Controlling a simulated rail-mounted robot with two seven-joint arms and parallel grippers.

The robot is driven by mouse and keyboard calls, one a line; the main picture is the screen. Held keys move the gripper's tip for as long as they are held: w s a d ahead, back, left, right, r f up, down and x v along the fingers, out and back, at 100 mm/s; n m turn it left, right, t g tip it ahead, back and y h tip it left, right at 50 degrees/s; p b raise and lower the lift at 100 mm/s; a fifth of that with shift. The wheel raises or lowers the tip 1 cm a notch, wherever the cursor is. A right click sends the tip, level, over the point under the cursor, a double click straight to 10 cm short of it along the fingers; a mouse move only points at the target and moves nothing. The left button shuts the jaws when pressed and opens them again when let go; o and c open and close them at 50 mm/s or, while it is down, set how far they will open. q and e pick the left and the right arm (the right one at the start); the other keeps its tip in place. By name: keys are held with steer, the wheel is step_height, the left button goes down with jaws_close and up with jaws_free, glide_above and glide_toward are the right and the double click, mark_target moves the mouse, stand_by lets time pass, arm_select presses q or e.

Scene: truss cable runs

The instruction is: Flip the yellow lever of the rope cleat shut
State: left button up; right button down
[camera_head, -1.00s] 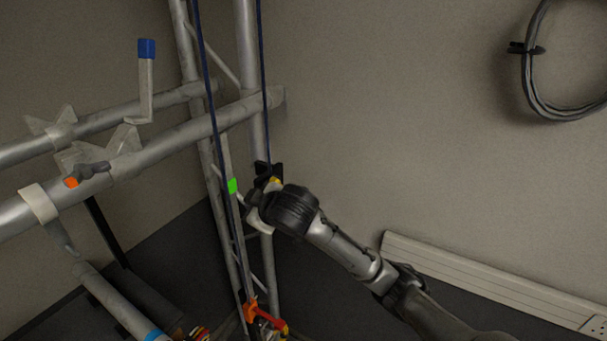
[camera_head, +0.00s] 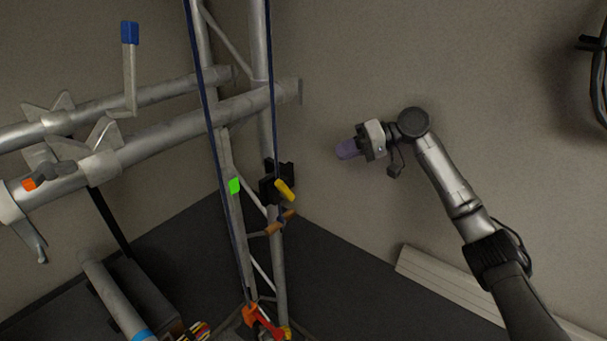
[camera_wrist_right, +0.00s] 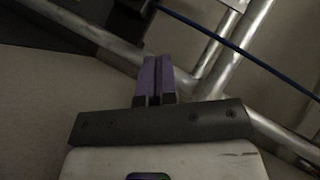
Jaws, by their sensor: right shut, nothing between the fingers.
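The rope cleat (camera_head: 268,190) is a black block on the upright truss tube in the head view, with a blue rope (camera_head: 271,100) running down to it. Its yellow lever (camera_head: 285,190) sticks out at the front right, slanting down to the right. My right gripper (camera_head: 347,149) is to the right of the cleat and a little higher, clear of it, with purple fingers pointing left. In the right wrist view its fingers (camera_wrist_right: 154,80) are together with nothing between them. The cleat cannot be made out in that view. My left gripper is not in view.
Truss tubes (camera_head: 165,124) cross at the left, with a blue-capped crank handle (camera_head: 130,65). A green marker (camera_head: 234,186) and an orange-brown handle (camera_head: 281,223) are near the cleat. A cable coil (camera_head: 598,85) hangs at the right. Bare wall lies between cleat and gripper.

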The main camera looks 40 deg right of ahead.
steer(key=shift+a+r+m+y, duration=0.3)
steer(key=shift+m, duration=0.2)
steer(key=p, duration=0.6)
glide_toward(285, 191)
steer(key=shift+w+a, duration=2.2)
steer(key=shift+w, duration=0.5)
steer(key=shift+f, duration=0.4)
